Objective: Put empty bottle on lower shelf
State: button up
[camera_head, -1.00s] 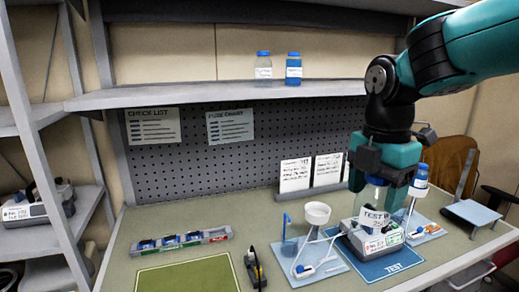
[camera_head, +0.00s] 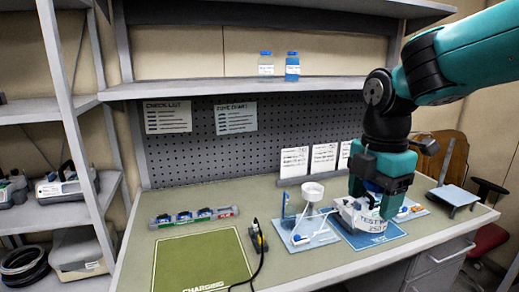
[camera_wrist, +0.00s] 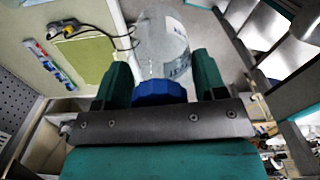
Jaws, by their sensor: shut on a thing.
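My gripper (camera_head: 378,188) is shut on a clear, empty-looking bottle with a blue cap and a white label. In the wrist view, the blue cap (camera_wrist: 158,92) sits between the two green fingers (camera_wrist: 160,80) and the clear bottle (camera_wrist: 162,45) extends beyond it. In the head view the bottle (camera_head: 368,221) shows below the gripper, in front of the pump area above the blue test mat (camera_head: 372,240); I cannot tell whether it touches anything. The grey shelf (camera_head: 230,88) above the bench holds a clear bottle (camera_head: 266,66) and a blue-filled bottle (camera_head: 292,68).
A grey rack (camera_head: 70,212) at the left holds pumps (camera_head: 66,185) and a lidded box (camera_head: 80,250). A white-cup stand (camera_head: 312,192), a small-parts tray (camera_head: 195,217) and a green charging mat (camera_head: 200,262) are on the bench. A black cable (camera_head: 258,262) crosses its front.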

jog(key=w+d+f+m+b, duration=0.1)
jog(key=d+f+m, duration=0.2)
jog(key=f+m, duration=0.55)
jog(key=w+d+f+m+b, duration=0.1)
jog(key=d+f+m, duration=0.4)
jog(key=f, duration=0.6)
jog(key=w+d+f+m, duration=0.1)
jog(key=d+f+m, duration=0.1)
jog(key=f+m, duration=0.65)
jog(key=s+f, duration=0.4)
jog(key=f, duration=0.2)
jog(key=shift+s+f, duration=0.15)
jog(key=shift+f, duration=0.25)
